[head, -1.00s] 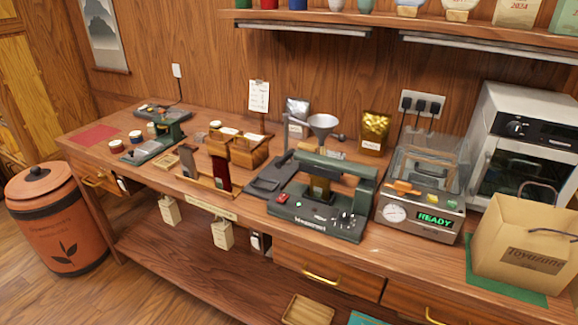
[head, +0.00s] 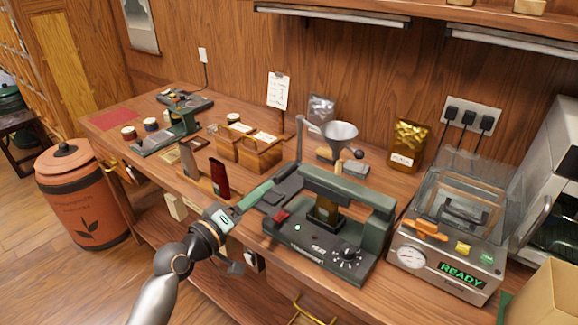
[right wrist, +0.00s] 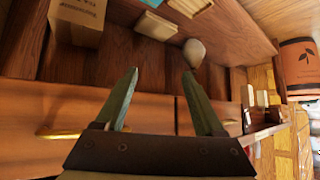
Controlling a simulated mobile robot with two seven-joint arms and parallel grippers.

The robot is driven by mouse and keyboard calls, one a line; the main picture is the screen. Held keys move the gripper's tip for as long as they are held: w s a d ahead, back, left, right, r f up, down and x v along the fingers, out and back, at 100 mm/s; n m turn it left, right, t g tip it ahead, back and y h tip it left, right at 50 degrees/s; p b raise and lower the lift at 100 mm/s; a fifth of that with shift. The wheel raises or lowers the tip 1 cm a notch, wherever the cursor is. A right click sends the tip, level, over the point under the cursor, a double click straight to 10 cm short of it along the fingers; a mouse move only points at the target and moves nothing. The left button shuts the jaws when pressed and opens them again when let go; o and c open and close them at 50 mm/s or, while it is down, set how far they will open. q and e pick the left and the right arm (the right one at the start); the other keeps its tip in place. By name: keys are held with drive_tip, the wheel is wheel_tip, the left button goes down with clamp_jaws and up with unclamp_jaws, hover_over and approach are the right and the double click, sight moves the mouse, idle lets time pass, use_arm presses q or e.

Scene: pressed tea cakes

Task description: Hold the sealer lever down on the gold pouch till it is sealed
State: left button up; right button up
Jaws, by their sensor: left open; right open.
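The sealer (head: 312,246) is a dark green bench machine with a red switch and a dial. Its green lever arm (head: 345,187) spans above the base with a gap under it. A small gold-brown pouch (head: 324,213) stands in that gap, partly covered by the arm. A larger gold pouch (head: 408,147) stands behind, against the wall. My left gripper (head: 262,192) is left of the sealer, over the bench's front edge, apart from lever and pouch. It is open and empty. My right gripper (right wrist: 160,72) is open and empty in the right wrist view, before the bench's drawer fronts.
A vacuum machine (head: 448,262) reading READY stands right of the sealer. A wooden box (head: 249,150) and a dark red block (head: 219,178) stand to the left. A terracotta bin (head: 82,195) is on the floor.

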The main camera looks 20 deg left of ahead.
sight(291, 170)
use_arm(q)
drive_tip(key=x, duration=1.1)
drive_tip(key=shift+w+d+f+p, duration=0.1)
drive_tip(key=shift+w+d+p, duration=0.1)
drive_tip(key=shift+w+p, duration=0.15)
drive_tip(key=shift+f, duration=0.1)
drive_tip(key=c, duration=0.8)
clamp_jaws()
